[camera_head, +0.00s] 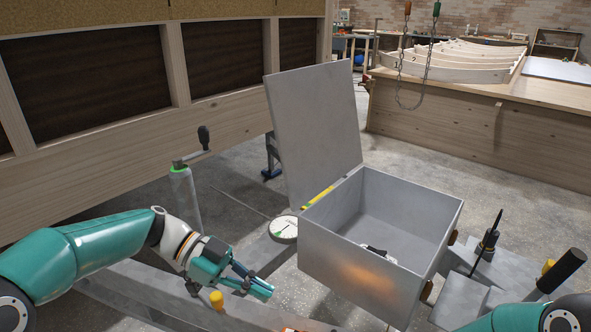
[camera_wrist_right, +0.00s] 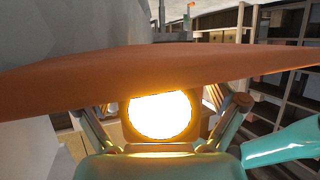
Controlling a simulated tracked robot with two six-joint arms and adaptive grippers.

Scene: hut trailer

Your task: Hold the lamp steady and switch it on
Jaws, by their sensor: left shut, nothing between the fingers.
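A lamp (camera_wrist_right: 160,115) shows in the right wrist view as a bright yellow-white glowing disc in a dark frame. It is lit. My right gripper (camera_wrist_right: 161,112) has one finger on each side of it; the finger ends meet the lower edge of an orange-brown band, and I cannot tell whether they grip anything. In the head view the lamp itself is not clearly seen, but a warm glow lies on the front of the grey box. My left gripper (camera_head: 262,288) is shut and empty, low in front of that box. The right gripper is out of the head view.
The open grey metal box (camera_head: 340,262) has its lid raised and a small dark item inside. A round white dial (camera_head: 284,228) lies left of it. A crank post (camera_head: 186,197) stands further left. A black-handled tool (camera_head: 562,270) is at the right. A wooden bench (camera_head: 480,140) stands behind.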

